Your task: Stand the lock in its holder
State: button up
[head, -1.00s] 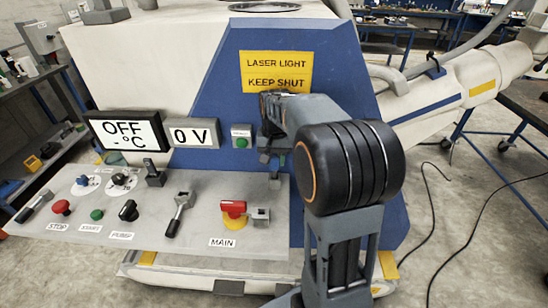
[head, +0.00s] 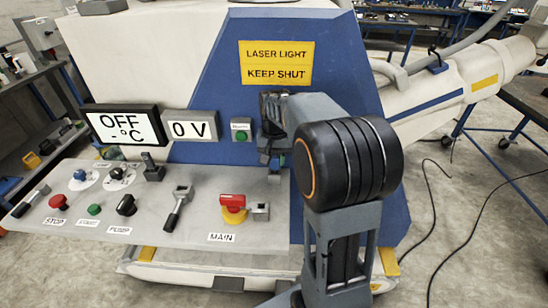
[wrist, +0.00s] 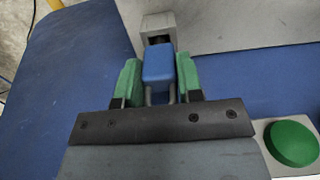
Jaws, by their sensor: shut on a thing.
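My gripper (wrist: 158,82) is shut on a blue lock (wrist: 158,62), with a green finger pad on either side of it. The lock's metal shackle legs point back towards my gripper, and its blue body points away. A grey holder (wrist: 158,24) with a dark opening is just beyond the body, in line with it. I cannot tell whether the body is touching or entering the holder. In the head view my gripper (head: 275,160) is over the panel's right end, close to the blue wall, and my arm hides much of it.
The grey control panel (head: 180,228) carries several knobs and levers. A red main switch (head: 232,203) sits left of my gripper, with a small grey block (head: 260,211) beside it. A green button (wrist: 293,143) is on the blue wall close to my gripper.

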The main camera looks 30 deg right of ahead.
jog(key=shift+f+b, duration=0.35)
jog(key=shift+f, duration=0.2)
jog(key=o, duration=1.1)
jog(key=shift+c, duration=0.2)
notch_tip(320, 180, up, 14)
jog(key=shift+f+p, duration=0.1)
jog(key=shift+p, duration=0.55)
jog(key=shift+w, duration=0.15)
notch_tip(320, 180, down, 4)
jog(key=shift+a+r+n+t, duration=0.1)
jog(key=shift+n+t, duration=0.2)
jog(key=shift+n, duration=0.3)
jog(key=s+a+f+n+t, duration=0.1)
jog(key=s+a+f+n, duration=0.1)
jog(key=s, duration=0.6)
jog(key=s+a+f+n+t+p, duration=0.1)
jog(key=s+a+f+n+t, duration=0.1)
jog(key=s+a+f, duration=0.2)
jog(key=s+a, duration=0.3)
jog(key=s, duration=0.1)
jog(key=shift+a+f+n, duration=0.25)
jog(key=shift+a+n, duration=0.05)
jog(key=shift+n, duration=0.1)
